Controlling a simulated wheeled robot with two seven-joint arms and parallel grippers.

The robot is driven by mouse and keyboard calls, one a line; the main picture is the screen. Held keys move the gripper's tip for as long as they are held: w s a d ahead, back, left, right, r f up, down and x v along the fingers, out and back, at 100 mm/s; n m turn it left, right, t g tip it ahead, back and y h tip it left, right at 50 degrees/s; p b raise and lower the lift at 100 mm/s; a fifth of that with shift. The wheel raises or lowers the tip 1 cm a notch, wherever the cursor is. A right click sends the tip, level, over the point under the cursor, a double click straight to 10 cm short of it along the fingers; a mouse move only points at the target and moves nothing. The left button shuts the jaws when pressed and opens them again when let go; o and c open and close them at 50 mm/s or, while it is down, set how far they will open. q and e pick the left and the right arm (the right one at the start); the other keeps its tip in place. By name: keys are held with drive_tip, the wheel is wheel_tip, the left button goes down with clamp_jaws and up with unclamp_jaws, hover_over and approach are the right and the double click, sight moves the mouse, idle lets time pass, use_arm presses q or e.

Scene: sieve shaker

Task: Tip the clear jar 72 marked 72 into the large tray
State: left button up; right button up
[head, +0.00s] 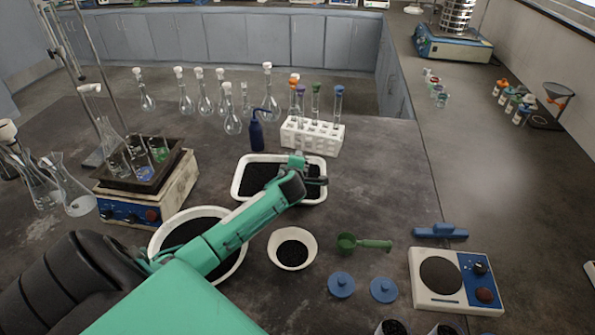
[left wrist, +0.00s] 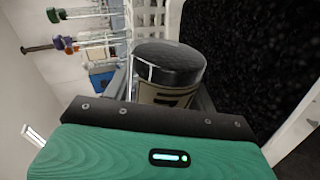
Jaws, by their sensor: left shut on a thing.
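My left gripper (head: 312,180) is over the right part of the large white tray (head: 238,190), which holds black granules. It is shut on a clear jar (left wrist: 172,75). In the left wrist view the jar has a pale label with a dark mark, only partly visible, and dark material shows at its rounded end. The wrist picture is rolled, with the tray bed at its right, and the jar lies roughly on its side. In the head view the jar is mostly hidden by the gripper. I see no falling stream. My right gripper is not in view.
A white rack (head: 312,138) with tubes and a blue bottle (head: 256,133) stand just behind the tray. Bare table lies right of the tray.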

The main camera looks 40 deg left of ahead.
use_arm(q)
drive_tip(key=shift+s+a+f+n+h+b, duration=0.1)
drive_tip(key=shift+f+n+h+b, duration=0.2)
drive_tip(key=shift+n, duration=0.1)
drive_tip(key=shift+s+a+r+n+t+h, duration=0.1)
drive_tip(key=shift+a+r+n+t+h, duration=0.1)
drive_tip(key=shift+r+n+t+h, duration=0.35)
drive_tip(key=shift+s+a+r+n+p, duration=0.15)
drive_tip(key=shift+a+r+n+p, duration=0.15)
drive_tip(key=shift+n+p, duration=0.25)
drive_tip(key=shift+a+n+h, duration=0.1)
drive_tip(key=shift+n+h, duration=0.25)
drive_tip(key=shift+n, duration=0.05)
idle(1.4)
